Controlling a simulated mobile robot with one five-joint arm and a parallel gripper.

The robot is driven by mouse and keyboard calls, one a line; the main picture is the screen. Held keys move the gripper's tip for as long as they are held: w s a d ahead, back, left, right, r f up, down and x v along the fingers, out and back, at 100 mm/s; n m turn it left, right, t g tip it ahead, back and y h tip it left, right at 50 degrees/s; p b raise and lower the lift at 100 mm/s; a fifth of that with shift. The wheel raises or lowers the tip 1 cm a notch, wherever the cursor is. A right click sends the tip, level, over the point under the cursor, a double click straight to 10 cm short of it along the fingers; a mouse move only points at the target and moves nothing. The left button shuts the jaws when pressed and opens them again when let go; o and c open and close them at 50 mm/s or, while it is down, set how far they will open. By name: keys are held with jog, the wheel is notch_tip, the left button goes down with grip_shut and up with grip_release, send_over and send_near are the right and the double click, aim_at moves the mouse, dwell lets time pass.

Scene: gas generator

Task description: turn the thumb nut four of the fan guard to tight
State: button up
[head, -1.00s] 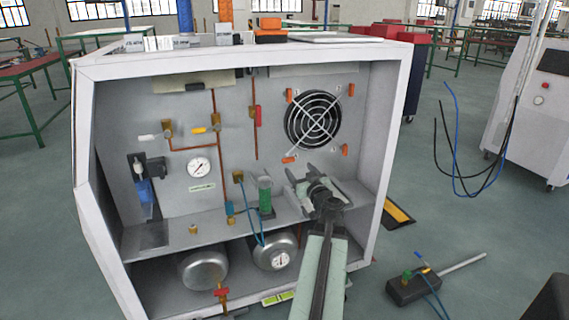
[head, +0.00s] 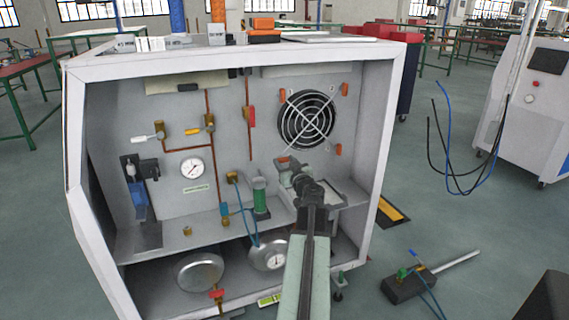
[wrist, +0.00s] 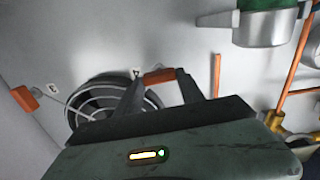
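The round black fan guard (head: 306,120) with its wire rings is on the back panel of the cabinet. Orange thumb nuts sit around it. Thumb nut four (wrist: 158,75), beside a label reading 4, lies between my fingertips in the wrist view; in the head view it is at the guard's lower left (head: 283,159). My gripper (wrist: 160,78) is open, a finger at each end of this nut; whether they touch it is unclear. In the head view my gripper (head: 288,168) is just below the guard. Thumb nut three (wrist: 25,97) is at the left in the wrist view.
Upper nuts (head: 282,97) and (head: 346,89) flank the guard. A green cylinder (head: 260,196) and a pressure gauge (head: 192,168) are left of my arm. The shelf (head: 200,228) runs below. The cabinet's right wall (head: 372,150) is close by.

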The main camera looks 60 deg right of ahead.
jog(key=shift+m, duration=0.3)
jog(key=m, duration=0.8)
jog(key=shift+s+d+m, duration=0.1)
jog(key=shift+m, duration=0.3)
jog(key=m, duration=0.4)
jog(key=shift+f+m, duration=0.15)
jog(key=shift+m, duration=0.15)
jog(key=shift+s+d+f+m, duration=0.1)
jog(key=shift+m, duration=2.2)
jog(key=shift+b, duration=0.3)
jog(key=o, duration=1.4)
jog(key=shift+c, duration=0.2)
